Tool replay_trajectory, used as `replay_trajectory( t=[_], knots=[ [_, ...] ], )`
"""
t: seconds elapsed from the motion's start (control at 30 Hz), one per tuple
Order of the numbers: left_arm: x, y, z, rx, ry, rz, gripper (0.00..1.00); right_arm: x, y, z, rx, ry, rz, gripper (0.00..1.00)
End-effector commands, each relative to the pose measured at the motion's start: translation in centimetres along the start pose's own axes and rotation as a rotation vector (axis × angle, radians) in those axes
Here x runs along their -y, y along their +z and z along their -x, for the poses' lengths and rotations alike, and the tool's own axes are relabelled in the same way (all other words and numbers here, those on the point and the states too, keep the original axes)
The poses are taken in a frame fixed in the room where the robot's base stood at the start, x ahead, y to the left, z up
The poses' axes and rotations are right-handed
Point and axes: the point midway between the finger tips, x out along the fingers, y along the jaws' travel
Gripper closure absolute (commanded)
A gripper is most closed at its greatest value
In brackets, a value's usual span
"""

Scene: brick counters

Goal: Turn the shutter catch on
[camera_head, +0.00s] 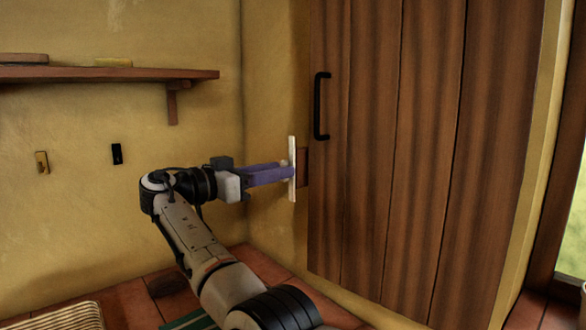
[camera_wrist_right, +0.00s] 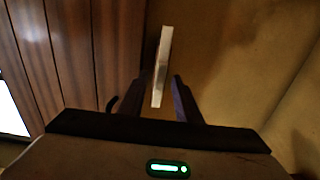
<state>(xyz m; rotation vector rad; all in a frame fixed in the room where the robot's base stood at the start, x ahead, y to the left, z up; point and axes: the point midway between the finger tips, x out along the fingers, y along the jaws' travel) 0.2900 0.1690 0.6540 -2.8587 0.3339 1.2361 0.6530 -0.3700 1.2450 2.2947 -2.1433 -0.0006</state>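The shutter catch (camera_head: 292,150) is a pale upright bar at the left edge of the brown wooden shutter (camera_head: 420,150), in front of a small dark brown block (camera_head: 303,167). My right gripper (camera_head: 287,171) reaches it from the left, its purple fingers level with the bar's middle. In the right wrist view, the bar (camera_wrist_right: 163,50) lies between the two fingertips (camera_wrist_right: 164,79), with a gap towards the right finger. The gripper looks open around the bar; contact cannot be told. My left gripper is not in view.
The shutter has a black handle (camera_head: 319,106) above the catch. A wooden shelf (camera_head: 110,74) juts from the left wall above my arm. Below it are a brass plate (camera_head: 41,162) and a black plate (camera_head: 117,154). A woven mat (camera_head: 62,317) lies on the tiled counter.

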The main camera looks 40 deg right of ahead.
Motion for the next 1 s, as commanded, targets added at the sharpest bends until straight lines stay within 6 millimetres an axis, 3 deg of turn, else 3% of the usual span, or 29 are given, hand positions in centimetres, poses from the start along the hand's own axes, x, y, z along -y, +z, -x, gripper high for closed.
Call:
replay_trajectory(
  t=[0.4,0.6,1.0],
  knots=[
    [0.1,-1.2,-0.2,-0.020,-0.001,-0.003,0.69,0.4,0.0,-0.4,0.001,-0.010,-0.001,0.70],
    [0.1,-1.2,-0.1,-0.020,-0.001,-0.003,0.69,0.4,0.0,-0.4,0.001,-0.010,0.000,1.00],
    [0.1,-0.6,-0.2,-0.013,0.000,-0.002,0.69,-0.1,0.2,-1.1,0.001,0.001,0.014,1.00]
  ],
)
